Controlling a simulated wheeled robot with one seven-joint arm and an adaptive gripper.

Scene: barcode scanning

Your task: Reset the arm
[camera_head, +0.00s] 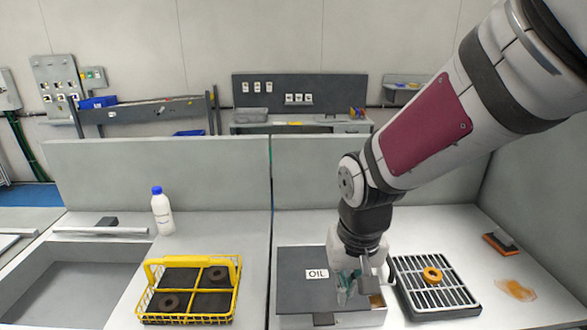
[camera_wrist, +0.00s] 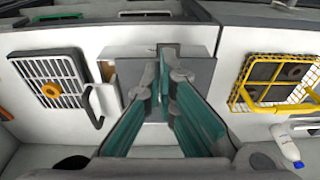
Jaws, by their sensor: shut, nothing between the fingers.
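My gripper (camera_head: 347,290) is shut and empty. It points down over the right end of a dark grey box lid labelled OIL (camera_head: 297,283) in the head view. In the wrist view the teal finger pads of my gripper (camera_wrist: 166,88) stand in front of the box (camera_wrist: 195,75), hiding part of it. I cannot tell whether the fingers touch the box. My arm reaches in from the upper right of the head view.
A grey rack (camera_head: 440,284) with an orange ring (camera_head: 432,275) lies right of the box. A yellow basket (camera_head: 238,285) with dark rings and a white bottle (camera_head: 162,213) stand left. An orange-brown spill (camera_head: 517,290) and a brush (camera_head: 500,245) lie far right. A partition (camera_head: 160,170) stands behind.

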